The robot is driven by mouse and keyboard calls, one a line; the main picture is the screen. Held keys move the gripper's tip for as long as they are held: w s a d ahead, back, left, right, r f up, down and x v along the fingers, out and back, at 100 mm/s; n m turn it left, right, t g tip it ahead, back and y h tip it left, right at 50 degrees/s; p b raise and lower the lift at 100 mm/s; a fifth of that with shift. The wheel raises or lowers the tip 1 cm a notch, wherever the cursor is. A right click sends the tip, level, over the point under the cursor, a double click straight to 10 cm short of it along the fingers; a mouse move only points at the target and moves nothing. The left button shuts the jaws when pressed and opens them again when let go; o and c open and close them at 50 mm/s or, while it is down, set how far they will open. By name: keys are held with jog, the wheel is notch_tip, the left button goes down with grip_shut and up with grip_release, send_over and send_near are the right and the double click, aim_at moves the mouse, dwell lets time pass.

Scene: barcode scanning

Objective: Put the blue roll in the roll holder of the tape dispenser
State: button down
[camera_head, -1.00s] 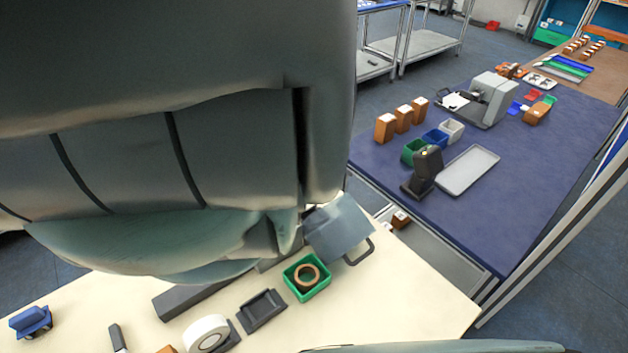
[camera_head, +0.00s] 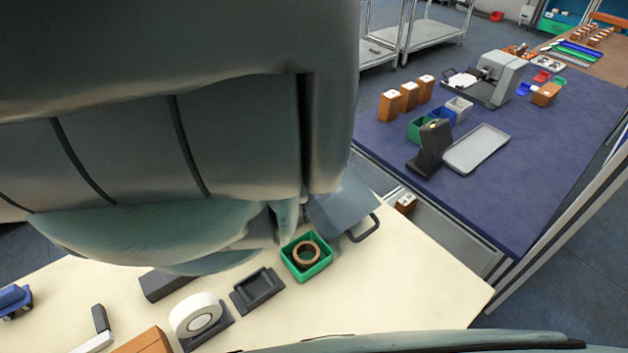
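I cannot make out a blue roll for certain. A blue object (camera_head: 14,300) on a dark base stands at the left edge of the cream table, partly cut off. A white roll (camera_head: 196,314) stands tilted on a dark base (camera_head: 215,336) near the front. A brown tape roll (camera_head: 306,254) lies in a green box (camera_head: 318,270). I cannot tell which piece is the tape dispenser. My grey-green arm fills the upper left and hides part of the table. I cannot see my gripper's fingertips.
An empty dark tray (camera_head: 257,290) lies between the white roll and the green box. A blue-grey container with a handle (camera_head: 345,213) is behind the green box. An orange-brown box (camera_head: 143,343) is at the front. The cream table (camera_head: 420,285) is clear at right.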

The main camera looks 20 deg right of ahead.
jog(key=c, duration=0.7)
grip_release()
jog(key=shift+v, duration=5.95)
